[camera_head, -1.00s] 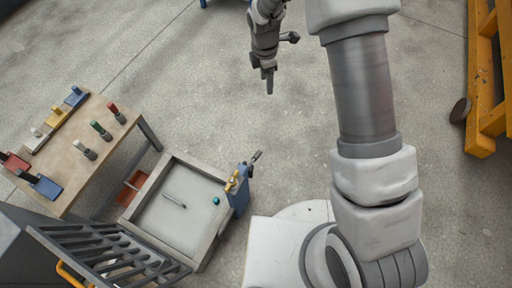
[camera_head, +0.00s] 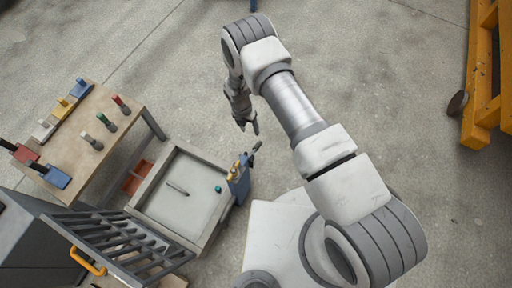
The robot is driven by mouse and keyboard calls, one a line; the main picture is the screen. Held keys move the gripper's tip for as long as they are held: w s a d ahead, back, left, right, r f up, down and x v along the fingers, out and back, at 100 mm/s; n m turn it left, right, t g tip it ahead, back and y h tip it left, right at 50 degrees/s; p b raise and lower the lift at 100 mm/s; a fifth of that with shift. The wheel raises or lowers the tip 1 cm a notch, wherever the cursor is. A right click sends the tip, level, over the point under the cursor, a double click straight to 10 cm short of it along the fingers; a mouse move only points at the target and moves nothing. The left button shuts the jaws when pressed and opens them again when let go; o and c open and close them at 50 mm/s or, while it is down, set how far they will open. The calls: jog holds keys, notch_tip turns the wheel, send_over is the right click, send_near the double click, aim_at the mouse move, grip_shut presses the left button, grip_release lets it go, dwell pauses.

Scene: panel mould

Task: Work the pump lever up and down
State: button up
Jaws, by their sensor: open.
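The pump (camera_head: 238,183) is a blue upright body with a brass-coloured fitting, at the right edge of a framed grey tray. Its lever (camera_head: 254,149) is a short dark handle that sticks out up and to the right from the pump's top. My gripper (camera_head: 249,128) is open and empty, its fingers pointing down. In the picture it is just above the lever's end; I cannot tell the height gap, but no contact shows.
The tray (camera_head: 159,227) holds a grey rod (camera_head: 177,188) and a small teal piece (camera_head: 218,189). A wooden table (camera_head: 75,144) with coloured-handled tools stands at the left. A dark slatted rack (camera_head: 120,245) is at the lower left. A yellow frame (camera_head: 480,100) stands at the right; open floor lies between.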

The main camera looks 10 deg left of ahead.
aim_at(256, 147)
jog(key=d+f+b, duration=0.1)
jog(key=f, duration=0.4)
jog(key=f+b, duration=0.1)
jog(key=f, duration=0.4)
jog(key=d+f+b, duration=0.1)
jog(key=f+b, duration=0.1)
jog(key=f, duration=0.4)
jog(key=shift+s+d, duration=0.3)
grip_shut()
dwell(0.5)
